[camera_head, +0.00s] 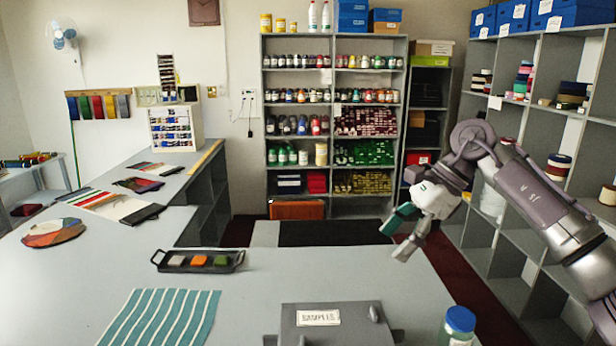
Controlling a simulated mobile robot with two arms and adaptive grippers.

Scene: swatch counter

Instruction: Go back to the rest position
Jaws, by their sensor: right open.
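My right arm comes in from the right side. Its gripper (393,242) hangs in the air near the counter's right back corner, with its fingers apart and nothing between them. One finger looks dark green and the other light grey. My left gripper does not show. The grey counter (240,285) lies below and to the left of the right gripper. A black tray (160,265) on it holds a grey, an orange and a green block, well to the left of the gripper.
A grey box labelled SAMPLES (345,335) stands at the counter's front, with a blue-capped bottle (458,322) to its right. A teal striped cloth (160,318) lies front left. Tall shelves (535,130) stand behind my right arm. The counter between tray and gripper is clear.

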